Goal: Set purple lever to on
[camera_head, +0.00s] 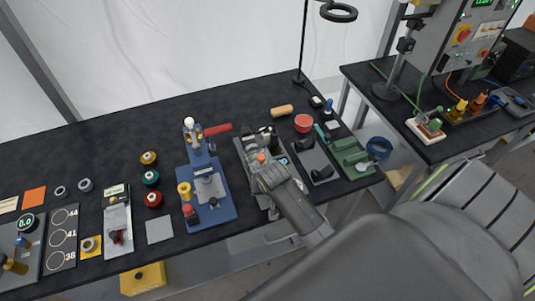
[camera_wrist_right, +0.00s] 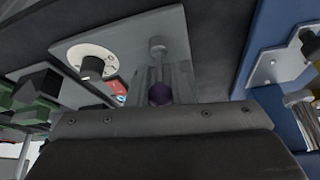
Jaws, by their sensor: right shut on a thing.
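The purple lever (camera_wrist_right: 160,94) shows its dark purple knob in the right wrist view, between the fingers of my right gripper (camera_wrist_right: 162,88). Its stem meets a round grey fitting on a grey panel (camera_wrist_right: 130,38). My right gripper is shut on the lever. In the head view my right gripper (camera_head: 262,160) is over the panel (camera_head: 240,146) and hides the lever. The panel also bears a black knob on a white dial (camera_wrist_right: 92,66). I cannot read the lever's setting. My left gripper is not in view.
A blue press-like device (camera_head: 205,190) stands left of the panel. A red lid (camera_head: 303,123) and an orange-brown cylinder (camera_head: 282,110) lie behind. The rear left tabletop is clear.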

